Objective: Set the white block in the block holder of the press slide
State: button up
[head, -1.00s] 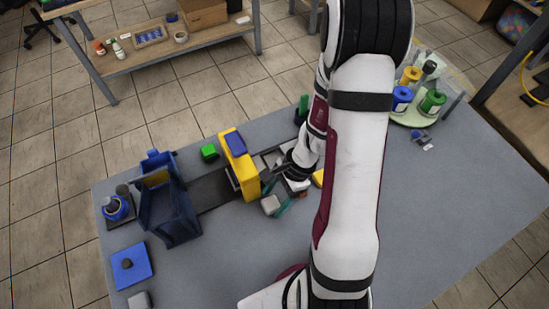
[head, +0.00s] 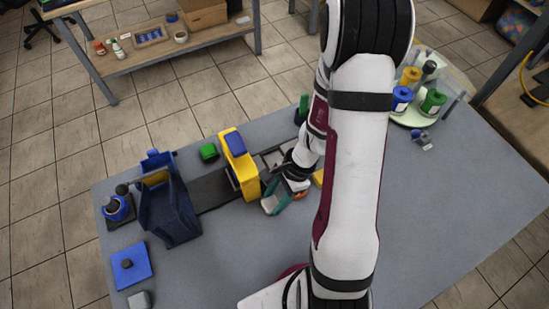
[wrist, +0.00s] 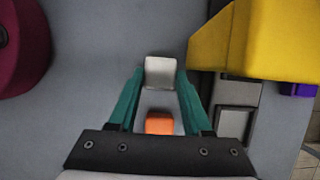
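The white block (wrist: 160,72) lies on the table between my gripper's teal fingertips in the wrist view. It is partly visible in the head view (head: 268,207). My gripper (wrist: 160,80) has a finger on each side of the block, with what look like thin gaps. In the head view, my gripper (head: 276,195) is low over the table, in front of the yellow press (head: 247,181). Grey rectangular recesses beside the press, probably the slide's block holder (wrist: 235,122), show to the right in the wrist view. My arm hides part of this area in the head view.
An orange block (wrist: 159,122) lies between the fingers, nearer the palm. A dark blue box-like unit (head: 168,208) stands left along the dark track (head: 210,190). The front table is mostly clear.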

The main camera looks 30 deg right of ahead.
jog(key=shift+r, duration=0.3)
dwell(0.4)
jog(key=shift+r, duration=3.45)
